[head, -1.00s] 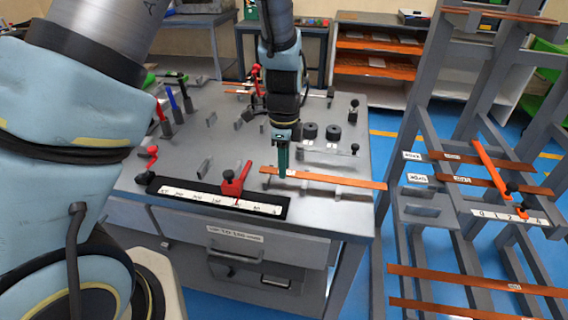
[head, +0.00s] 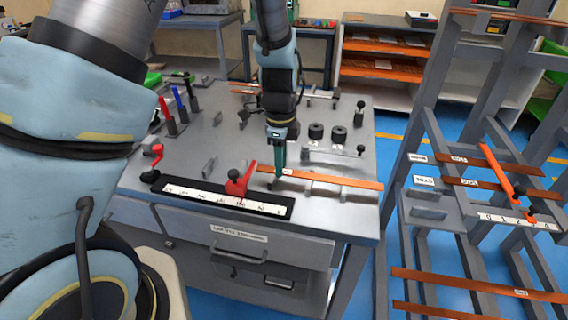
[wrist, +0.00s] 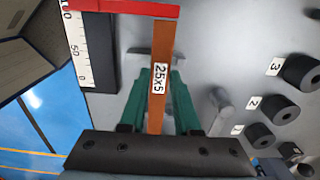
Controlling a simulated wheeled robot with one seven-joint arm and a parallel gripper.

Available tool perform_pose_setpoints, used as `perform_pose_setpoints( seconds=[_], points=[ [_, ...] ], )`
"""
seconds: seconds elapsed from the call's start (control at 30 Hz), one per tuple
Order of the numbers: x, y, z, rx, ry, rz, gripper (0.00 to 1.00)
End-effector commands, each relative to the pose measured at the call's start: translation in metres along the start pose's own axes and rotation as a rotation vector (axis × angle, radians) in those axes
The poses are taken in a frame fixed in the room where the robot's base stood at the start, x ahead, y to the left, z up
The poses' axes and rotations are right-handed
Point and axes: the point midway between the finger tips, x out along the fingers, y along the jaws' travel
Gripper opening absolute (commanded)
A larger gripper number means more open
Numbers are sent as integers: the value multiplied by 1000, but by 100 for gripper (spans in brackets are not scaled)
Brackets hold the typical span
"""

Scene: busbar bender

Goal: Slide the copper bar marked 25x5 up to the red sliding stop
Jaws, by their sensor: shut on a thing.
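The copper bar marked 25x5 (head: 335,180) lies along the bench's front part, and its label faces up in the wrist view (wrist: 158,95). My gripper (head: 278,182) is shut on the bar near its left end. Its green fingers stand on both sides of the bar in the wrist view (wrist: 158,78). The red sliding stop (head: 238,184) sits on the ruler, its red arm reaching across the bar's left end. In the wrist view the bar's end meets the red stop's edge (wrist: 125,8), with no clear gap.
The black-framed ruler (head: 190,194) runs along the bench's front edge. Black numbered cylinders (head: 339,134) and a small clamp post (head: 361,108) stand behind the bar. A grey rack (head: 432,150) with more copper bars stands at the right.

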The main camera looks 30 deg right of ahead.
Motion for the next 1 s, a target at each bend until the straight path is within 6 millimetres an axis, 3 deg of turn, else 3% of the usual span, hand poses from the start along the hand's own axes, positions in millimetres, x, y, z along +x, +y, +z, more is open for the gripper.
perform_pose_setpoints(
  seconds=[0.07, 0.1, 0.4, 0.77, 1.0],
  points=[
    [0, 0, 2, 0, 0, -1, 0],
    [0, 0, 2, 1, 1, -1, 33],
    [0, 0, 2, 1, 0, 0, 66],
    [-7, -1, 2, 1, 1, -3, 66],
    [-47, -2, 1, 1, 3, -7, 66]
  ],
)
